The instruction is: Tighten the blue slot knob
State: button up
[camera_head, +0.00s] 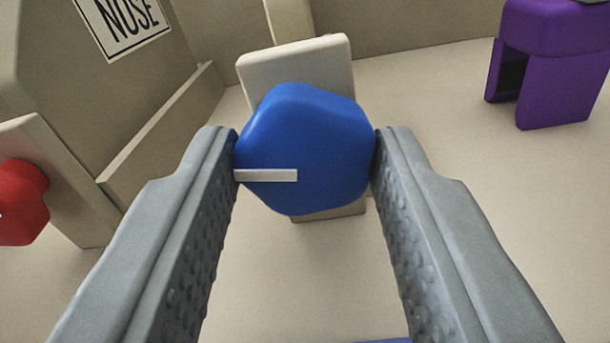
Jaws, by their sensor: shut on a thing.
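The blue slot knob (320,140) is a faceted blue knob in the middle of the view. A pale bar-shaped mark (265,175) runs level from near its middle to its left edge. My gripper (305,150) has one grey finger on each side of the knob, and both fingertips touch it, so it is shut on the knob. The knob sits in front of a beige plate (300,65), which shows above and below it. The knob's shaft and back are hidden.
A red knob (20,202) sits on a beige block at the left. A sign reading "NOSE" (125,18) is on a beige panel at the upper left. A purple bracket-like object (555,75) stands at the upper right. A blue edge (385,340) shows at the bottom. Pale surface lies clear at the right.

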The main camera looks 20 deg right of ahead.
jog(key=shift+m, duration=2.3)
jog(key=o, duration=1)
jog(key=v, duration=1.7)
jog(key=shift+s+a, duration=0.2)
